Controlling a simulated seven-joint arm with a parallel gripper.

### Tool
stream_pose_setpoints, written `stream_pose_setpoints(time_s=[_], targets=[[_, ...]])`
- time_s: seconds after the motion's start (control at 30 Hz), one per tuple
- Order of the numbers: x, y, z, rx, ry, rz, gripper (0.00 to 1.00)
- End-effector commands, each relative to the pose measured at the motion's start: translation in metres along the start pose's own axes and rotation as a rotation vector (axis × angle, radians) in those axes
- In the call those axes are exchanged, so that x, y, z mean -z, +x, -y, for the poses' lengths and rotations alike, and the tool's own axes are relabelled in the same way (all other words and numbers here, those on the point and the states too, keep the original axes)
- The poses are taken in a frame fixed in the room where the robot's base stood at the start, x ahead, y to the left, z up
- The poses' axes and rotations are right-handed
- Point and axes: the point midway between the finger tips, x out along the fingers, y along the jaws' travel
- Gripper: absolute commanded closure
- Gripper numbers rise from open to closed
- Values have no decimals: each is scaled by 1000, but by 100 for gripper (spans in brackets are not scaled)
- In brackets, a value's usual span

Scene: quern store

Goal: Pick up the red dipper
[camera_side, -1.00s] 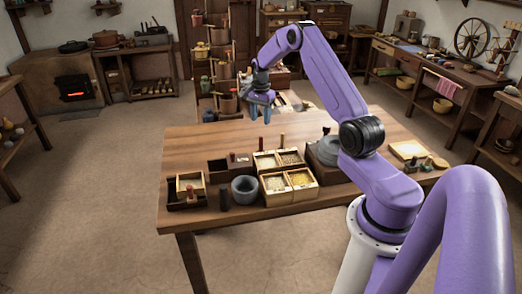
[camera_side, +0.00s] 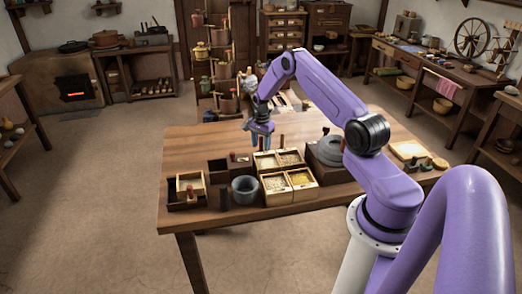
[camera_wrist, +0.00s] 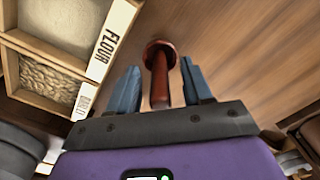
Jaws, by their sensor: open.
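The red dipper (camera_wrist: 160,85) stands on the bare wooden table, a dark red handle with a wider round end, seen from above in the wrist view. My gripper (camera_wrist: 159,66) is open. Its two blue fingers show on either side of the handle, with visible gaps on both sides. In the side view my gripper (camera_side: 261,147) is low over the table's far part, behind the sectioned boxes. Its fingers hide most of the dipper there. I cannot tell how far down the handle the fingertips reach.
The wooden boxes of grain and flour (camera_side: 288,181) stand close in front of my gripper. A dark upright stick (camera_side: 282,141) is just to its right. A stone quern (camera_side: 329,150) stands farther right, and a grey bowl (camera_side: 244,189) nearer left. The table's far left is clear.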

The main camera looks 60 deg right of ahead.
Motion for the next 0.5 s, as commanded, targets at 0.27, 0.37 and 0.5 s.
stream_pose_setpoints(time_s=[0.27, 0.37, 0.5], targets=[[0, 3, 0, 1, 0, 0, 50], [0, 3, 0, 1, 0, 0, 80], [0, 3, 0, 0, 0, 0, 100]])
